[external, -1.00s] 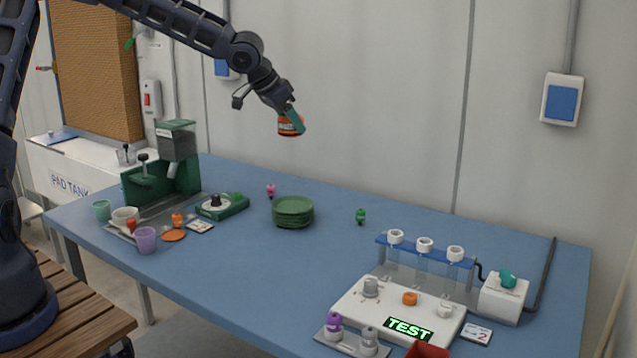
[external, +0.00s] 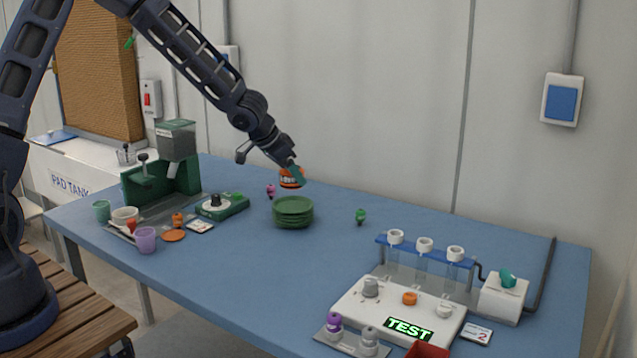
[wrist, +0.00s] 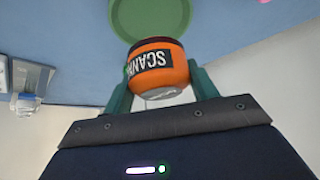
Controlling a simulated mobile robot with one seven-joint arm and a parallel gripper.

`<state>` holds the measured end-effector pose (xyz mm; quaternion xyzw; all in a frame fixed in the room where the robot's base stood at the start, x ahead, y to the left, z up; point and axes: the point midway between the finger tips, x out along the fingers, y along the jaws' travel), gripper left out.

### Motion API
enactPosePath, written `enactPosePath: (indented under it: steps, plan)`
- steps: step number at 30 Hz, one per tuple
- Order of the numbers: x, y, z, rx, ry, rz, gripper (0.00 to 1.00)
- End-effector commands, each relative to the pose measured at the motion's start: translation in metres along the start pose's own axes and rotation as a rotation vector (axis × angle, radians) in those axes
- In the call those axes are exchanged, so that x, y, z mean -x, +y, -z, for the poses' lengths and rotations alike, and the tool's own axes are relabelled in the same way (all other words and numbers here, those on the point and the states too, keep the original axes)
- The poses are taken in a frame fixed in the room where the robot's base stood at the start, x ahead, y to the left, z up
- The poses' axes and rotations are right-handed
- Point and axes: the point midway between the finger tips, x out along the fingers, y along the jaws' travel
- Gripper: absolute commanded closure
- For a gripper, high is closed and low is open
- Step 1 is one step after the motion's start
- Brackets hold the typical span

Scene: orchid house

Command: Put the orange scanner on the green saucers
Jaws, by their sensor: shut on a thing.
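The orange scanner (external: 291,178) is a small round orange body with a dark label; the wrist view shows its lettering (wrist: 157,68). My gripper (external: 294,174) is shut on it, with a teal finger on each side in the wrist view (wrist: 160,84). The green saucers (external: 293,213) stand in a stack on the blue table. The scanner is held in the air above the stack, apart from it in the external view. In the wrist view the top saucer (wrist: 150,14) shows just beyond the scanner, partly hidden by it.
A pink figure (external: 270,191) stands left of the saucers and a green one (external: 360,216) right of them. A green machine (external: 165,170), cups and a scale (external: 222,206) are at the left. A white test panel (external: 398,311) and tube rack (external: 425,250) are at the right.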

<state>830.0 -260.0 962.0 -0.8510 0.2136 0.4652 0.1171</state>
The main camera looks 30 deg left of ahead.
Motion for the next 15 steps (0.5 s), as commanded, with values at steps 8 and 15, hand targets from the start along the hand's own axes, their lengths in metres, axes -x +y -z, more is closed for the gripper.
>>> enactPosePath:
  steps: [8, 15]
  plan:
    - [-0.011, 0.001, -0.007, -0.001, 0.000, 0.000, 0.68]
    - [-0.015, 0.001, -0.009, -0.002, 0.001, 0.000, 0.68]
